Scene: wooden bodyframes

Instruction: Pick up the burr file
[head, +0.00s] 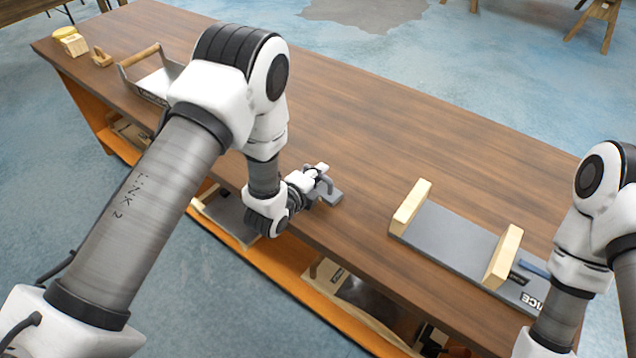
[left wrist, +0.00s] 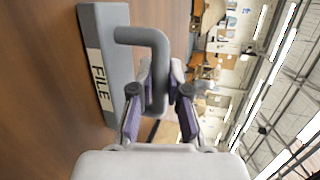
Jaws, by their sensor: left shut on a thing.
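The burr file (head: 334,196) is a grey block with a bent grey bar handle. It is at the near edge of the wooden workbench, in the middle of the head view. The left wrist view shows its block (left wrist: 115,50) with a white FILE label. My left gripper (head: 318,178) is shut on the handle, which passes between its purple-padded fingers (left wrist: 160,98) in the left wrist view. I cannot tell whether the block touches the bench top. My right arm shows at the right edge of the head view, but its gripper is out of view.
The workbench top (head: 400,140) is clear behind the file. A grey board with two wooden end blocks (head: 455,240) lies to the right. A wooden-handled tool (head: 150,82) is at the left, with small wooden items (head: 70,42) beyond it. An orange-edged shelf (head: 270,268) runs below.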

